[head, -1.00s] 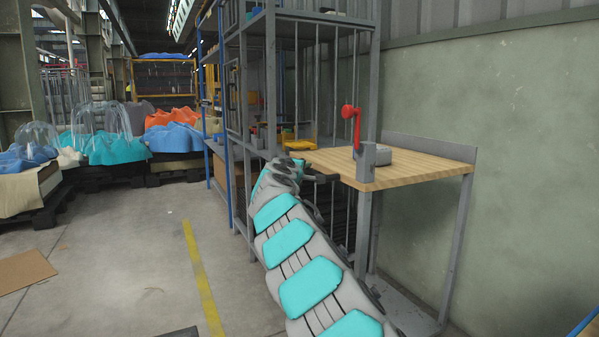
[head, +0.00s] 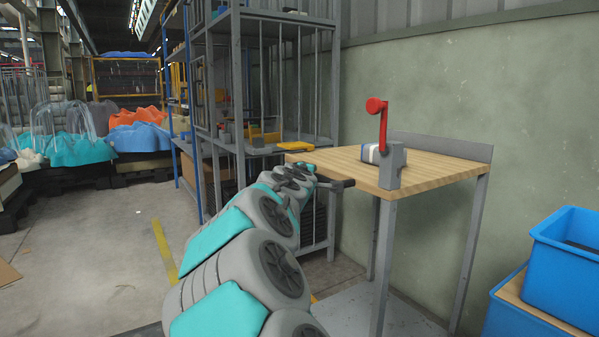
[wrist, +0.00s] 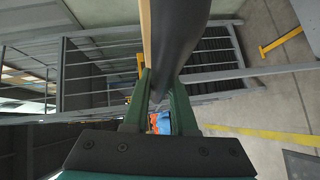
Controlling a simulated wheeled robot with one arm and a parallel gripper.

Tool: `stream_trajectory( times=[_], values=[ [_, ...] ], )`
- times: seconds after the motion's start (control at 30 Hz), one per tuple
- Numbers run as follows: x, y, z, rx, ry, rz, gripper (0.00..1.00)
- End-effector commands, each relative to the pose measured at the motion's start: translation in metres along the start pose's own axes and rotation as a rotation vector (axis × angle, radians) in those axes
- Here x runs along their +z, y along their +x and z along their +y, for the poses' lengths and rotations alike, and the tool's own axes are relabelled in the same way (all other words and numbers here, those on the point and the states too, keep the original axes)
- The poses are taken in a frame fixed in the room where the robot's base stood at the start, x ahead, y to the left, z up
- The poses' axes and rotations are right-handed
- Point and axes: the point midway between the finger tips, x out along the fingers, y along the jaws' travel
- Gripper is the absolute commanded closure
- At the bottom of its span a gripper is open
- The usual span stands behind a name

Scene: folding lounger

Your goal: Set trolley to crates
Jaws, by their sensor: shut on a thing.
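The trolley has a wooden top (head: 436,172) on a grey metal frame, with a low shelf near the floor. A dark handle bar (head: 338,184) sticks out at its left side. My gripper (wrist: 162,85) is shut on this bar, which runs between its green fingers in the wrist view (wrist: 182,40). In the head view my arm reaches forward to the bar, and the fingers are too small to make out. Blue crates (head: 575,262) stand at the right edge, apart from the trolley, one above another and partly cut off.
On the trolley top stand a grey block with a red lever (head: 383,125) and a small pale box (head: 370,153). A grey barred rack (head: 234,90) stands behind, left of it. A green wall (head: 500,95) lies behind the trolley. The left floor (head: 90,250) is largely clear.

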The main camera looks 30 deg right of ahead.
Motion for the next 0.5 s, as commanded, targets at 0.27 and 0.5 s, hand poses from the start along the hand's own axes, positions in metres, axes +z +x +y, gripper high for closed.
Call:
stream_trajectory(
  times=[0.27, 0.5],
  values=[
    [0.05, -0.049, 0.001, -0.003, 0.002, -0.008, 1.0],
    [0.078, -0.078, 0.001, -0.001, 0.002, -0.005, 1.0]
  ],
)
